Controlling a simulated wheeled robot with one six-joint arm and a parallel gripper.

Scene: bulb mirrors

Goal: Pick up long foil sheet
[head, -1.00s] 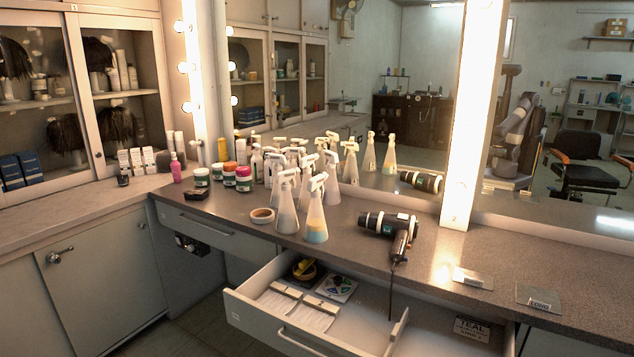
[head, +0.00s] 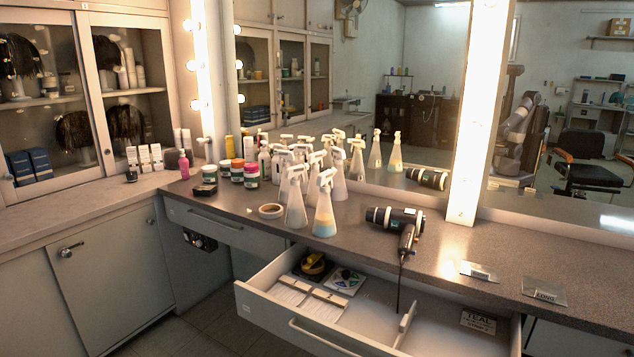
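A flat silvery foil sheet with a label that reads LONG (head: 544,291) lies on the dark counter at the right, near its front edge. A second, similar foil sheet (head: 478,271) lies to its left, with a small label that I cannot read. Both lie flat and apart from each other. My gripper is not directly in view. A grey jointed arm shows in the mirror (head: 518,125), but its gripper cannot be made out there.
A black hair dryer (head: 396,221) lies left of the foil sheets, its cord hanging over the open drawer (head: 281,323). Spray bottles (head: 325,205) and jars (head: 237,170) stand further left. The counter right of the LONG sheet (head: 606,309) is clear.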

